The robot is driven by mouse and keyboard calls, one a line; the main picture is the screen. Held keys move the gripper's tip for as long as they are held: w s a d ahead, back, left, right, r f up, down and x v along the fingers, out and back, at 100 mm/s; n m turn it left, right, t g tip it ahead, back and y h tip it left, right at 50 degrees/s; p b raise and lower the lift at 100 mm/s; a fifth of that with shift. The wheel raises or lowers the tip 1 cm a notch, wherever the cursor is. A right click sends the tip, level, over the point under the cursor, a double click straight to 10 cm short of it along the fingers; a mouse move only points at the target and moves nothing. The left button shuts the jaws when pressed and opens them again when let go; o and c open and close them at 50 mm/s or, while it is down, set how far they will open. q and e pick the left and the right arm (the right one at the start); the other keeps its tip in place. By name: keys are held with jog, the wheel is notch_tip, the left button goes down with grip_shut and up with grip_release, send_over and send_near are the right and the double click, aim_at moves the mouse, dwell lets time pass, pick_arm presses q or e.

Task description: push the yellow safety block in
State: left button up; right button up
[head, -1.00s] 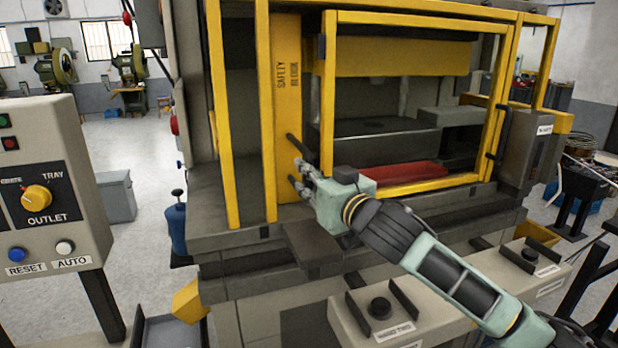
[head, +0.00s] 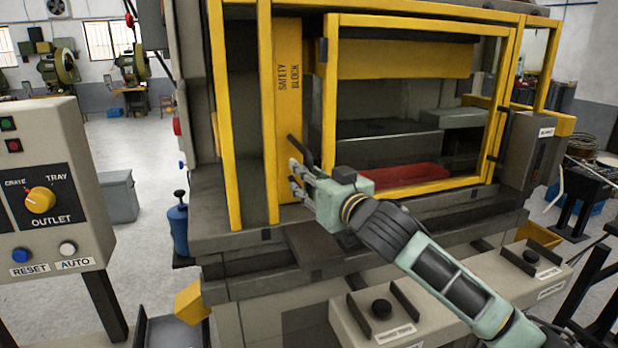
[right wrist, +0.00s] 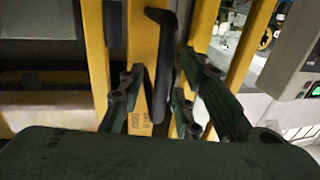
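The yellow safety block (head: 287,90) is a tall upright slab with lettering, standing at the left of the press opening. A dark bar handle (head: 298,152) sticks out from its lower face. My right gripper (head: 295,178) is at the block's lower part, just below and beside the handle. In the right wrist view its two fingers (right wrist: 155,95) are apart, with the black handle (right wrist: 162,60) between them and the yellow block (right wrist: 141,45) behind. I cannot tell whether a finger touches the handle. My left gripper is not in view.
The yellow-framed press door (head: 405,188) is right of the block, with a red tray (head: 405,177) behind it. A yellow post (head: 267,110) stands close on the block's left. A control panel (head: 45,190) is at far left. A button console (head: 385,312) lies below my right arm.

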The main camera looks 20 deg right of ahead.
jog(key=shift+s, duration=0.25)
jog(key=v, duration=1.1)
jog(key=shift+s, duration=0.25)
jog(key=shift+d+f, duration=0.1)
jog(key=shift+d, duration=0.1)
